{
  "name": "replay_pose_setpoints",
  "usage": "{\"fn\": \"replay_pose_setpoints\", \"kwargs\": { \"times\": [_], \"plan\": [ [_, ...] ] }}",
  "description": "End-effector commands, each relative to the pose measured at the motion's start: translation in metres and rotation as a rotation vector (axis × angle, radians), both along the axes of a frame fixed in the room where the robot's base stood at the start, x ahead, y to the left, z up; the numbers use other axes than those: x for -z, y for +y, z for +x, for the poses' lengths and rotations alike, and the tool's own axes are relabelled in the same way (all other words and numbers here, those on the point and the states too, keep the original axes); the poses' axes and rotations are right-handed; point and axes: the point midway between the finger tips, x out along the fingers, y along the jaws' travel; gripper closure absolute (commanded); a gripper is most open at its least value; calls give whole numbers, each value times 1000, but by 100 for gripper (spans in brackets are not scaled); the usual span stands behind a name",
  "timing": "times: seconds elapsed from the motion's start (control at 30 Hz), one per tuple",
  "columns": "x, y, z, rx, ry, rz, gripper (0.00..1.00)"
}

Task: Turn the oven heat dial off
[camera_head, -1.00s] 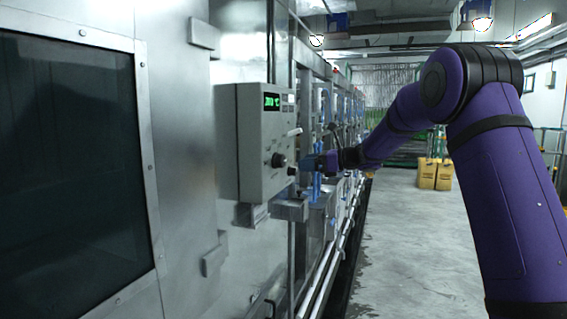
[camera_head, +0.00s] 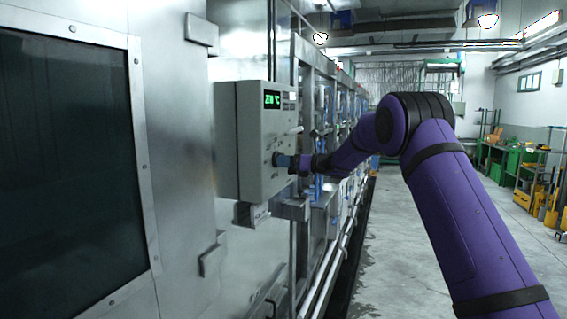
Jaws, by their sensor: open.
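The grey control box (camera_head: 247,150) is fixed to the oven's metal wall, left of centre in the head camera view. It has a lit green display (camera_head: 272,99) and a small light-coloured lever on its front face. The dark round heat dial (camera_head: 276,159) sits low on that face and is now mostly hidden by my gripper. I cannot tell whether the fingers touch the dial or how the dial is turned.
The oven door with a dark window (camera_head: 65,160) fills the left. Metal frames and pipes (camera_head: 335,245) run along the machine behind the box. The grey floor (camera_head: 410,240) is open to the right. Shelves with green bins (camera_head: 515,160) stand at the far right.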

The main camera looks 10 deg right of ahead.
Motion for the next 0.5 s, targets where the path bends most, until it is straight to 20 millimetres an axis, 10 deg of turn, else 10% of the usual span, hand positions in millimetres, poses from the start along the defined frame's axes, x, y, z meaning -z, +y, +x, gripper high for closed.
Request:
{"fn": "replay_pose_setpoints", "kwargs": {
  "times": [0.5],
  "plan": [
    [0, 12, 9, 0, -1, -1, 25]
  ]
}}
